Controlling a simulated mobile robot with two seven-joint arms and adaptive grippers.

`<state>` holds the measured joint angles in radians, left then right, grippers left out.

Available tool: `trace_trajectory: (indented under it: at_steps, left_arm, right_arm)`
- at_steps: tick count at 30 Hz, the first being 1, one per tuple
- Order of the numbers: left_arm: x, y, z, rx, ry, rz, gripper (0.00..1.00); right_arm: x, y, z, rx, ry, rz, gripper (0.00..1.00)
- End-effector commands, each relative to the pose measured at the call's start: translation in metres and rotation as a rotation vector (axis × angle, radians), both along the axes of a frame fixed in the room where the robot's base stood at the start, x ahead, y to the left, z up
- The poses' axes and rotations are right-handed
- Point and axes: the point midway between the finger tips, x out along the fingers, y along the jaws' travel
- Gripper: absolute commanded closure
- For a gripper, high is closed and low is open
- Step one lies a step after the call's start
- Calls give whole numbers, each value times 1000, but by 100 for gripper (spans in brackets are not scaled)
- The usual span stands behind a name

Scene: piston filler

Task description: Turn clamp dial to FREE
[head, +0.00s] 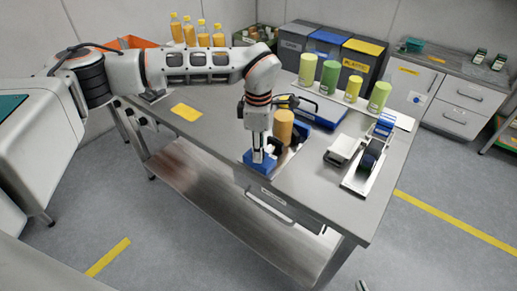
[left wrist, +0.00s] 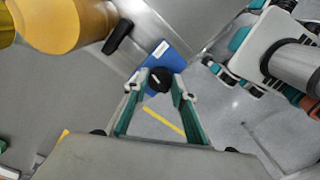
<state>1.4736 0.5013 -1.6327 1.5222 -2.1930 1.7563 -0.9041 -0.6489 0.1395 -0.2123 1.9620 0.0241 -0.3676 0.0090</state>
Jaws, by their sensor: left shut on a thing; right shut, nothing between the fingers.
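The clamp dial (left wrist: 160,79) is a round black knob with a short white mark, on a blue block (left wrist: 164,58) at the table's front edge. The block also shows in the head view (head: 259,167); there the dial is hidden by my gripper. My left gripper (head: 258,158) points down onto the block. In the left wrist view its green fingers (left wrist: 159,92) are shut on the dial from both sides. The dial's position words are not legible. Only the tips of what seems my right gripper (head: 361,286) show at the bottom edge, away from the table.
An amber cylinder (head: 284,128) stands just behind the block, close to my left wrist. A grey-white device (head: 344,148) and a dark roller unit (head: 371,155) stand to the right. Green and yellow cylinders (head: 329,77) stand behind. The table's left part is mostly clear.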

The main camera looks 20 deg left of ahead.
Motion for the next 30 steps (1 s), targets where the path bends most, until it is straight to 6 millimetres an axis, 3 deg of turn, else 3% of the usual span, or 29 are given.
trace_trajectory:
  at_steps: [30]
  left_arm:
    - [1,0,0,0,-2,903,96]
  right_arm:
    - [-1,0,-15,1,2,0,100]
